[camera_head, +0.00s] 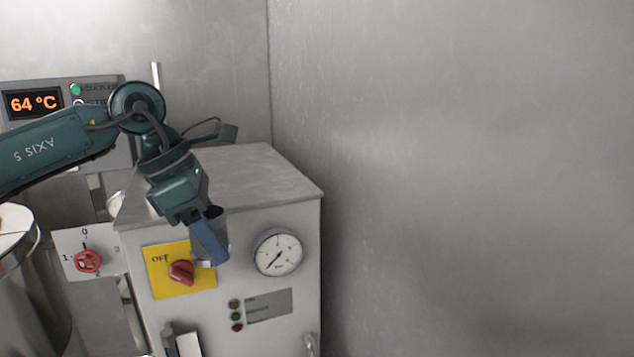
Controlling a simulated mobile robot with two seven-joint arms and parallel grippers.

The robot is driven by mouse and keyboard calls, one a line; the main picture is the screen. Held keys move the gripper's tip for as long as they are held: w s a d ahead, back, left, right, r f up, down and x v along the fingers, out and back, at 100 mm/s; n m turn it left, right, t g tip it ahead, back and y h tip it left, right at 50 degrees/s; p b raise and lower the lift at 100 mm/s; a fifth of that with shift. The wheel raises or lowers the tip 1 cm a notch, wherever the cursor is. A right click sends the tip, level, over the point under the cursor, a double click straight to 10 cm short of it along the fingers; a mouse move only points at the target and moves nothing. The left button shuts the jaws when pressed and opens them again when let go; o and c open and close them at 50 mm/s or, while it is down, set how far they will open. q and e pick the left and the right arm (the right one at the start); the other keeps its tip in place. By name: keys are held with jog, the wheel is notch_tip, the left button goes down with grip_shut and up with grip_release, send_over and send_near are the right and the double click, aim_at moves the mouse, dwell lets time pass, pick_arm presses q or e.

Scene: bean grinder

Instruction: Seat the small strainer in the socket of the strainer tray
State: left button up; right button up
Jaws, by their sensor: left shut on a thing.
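My left gripper (208,250) reaches in from the left and points down in front of the grey metal cabinet. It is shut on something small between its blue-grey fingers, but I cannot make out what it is. The fingertips appear just right of the red OFF knob (182,272) in this view; I cannot tell whether they touch it. I cannot make out the small strainer, the strainer tray or its socket. My right gripper is not in view.
The cabinet (262,185) has a yellow switch plate (160,287), a round gauge (278,252) and small lamps. A display reads 64 °C (33,103). Bare metal wall fills the right.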

pick_arm(q)
jog(key=s+a+f+m+g+y, duration=0.2)
jog(key=s+f+m, duration=0.3)
jog(key=f+m, duration=0.5)
jog(key=s+a+f+m+g+y, duration=0.2)
jog(key=s+f+m, duration=0.4)
jog(key=f+m, duration=0.5)
jog(key=shift+a+m+g, duration=0.3)
jog(key=shift+a+g, duration=0.1)
jog(key=shift+g, duration=0.4)
jog(key=shift+f, duration=0.1)
